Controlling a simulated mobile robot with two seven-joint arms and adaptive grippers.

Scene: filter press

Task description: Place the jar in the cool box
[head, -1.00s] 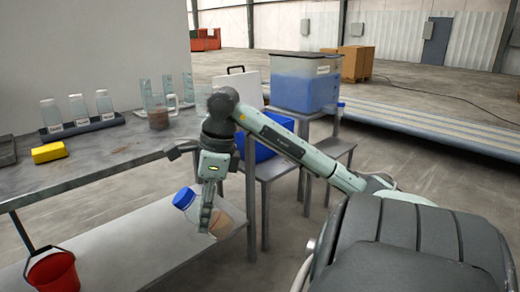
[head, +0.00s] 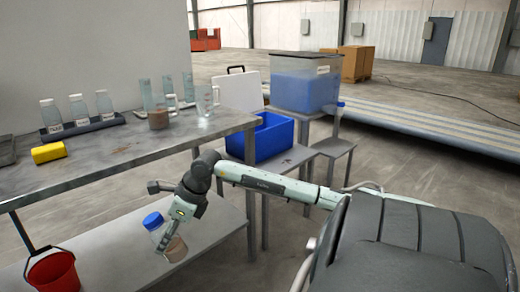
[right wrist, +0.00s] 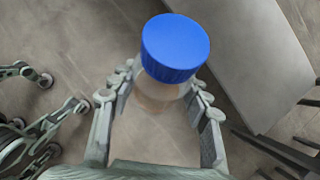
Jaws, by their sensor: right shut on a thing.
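The jar (head: 175,249) has a blue lid and a clear body with brownish contents. My right gripper (head: 167,238) is shut on it and holds it tilted, in front of the bench and below its top. In the right wrist view the blue lid (right wrist: 175,48) faces the camera, with the fingers on both sides of the jar's body. The cool box (head: 275,142) is a blue open box on a low stand to the right of the bench. A white lid (head: 238,90) stands upright behind it. The jar is apart from the box, lower and to its left.
A blue-filled tank (head: 305,85) stands behind the cool box.

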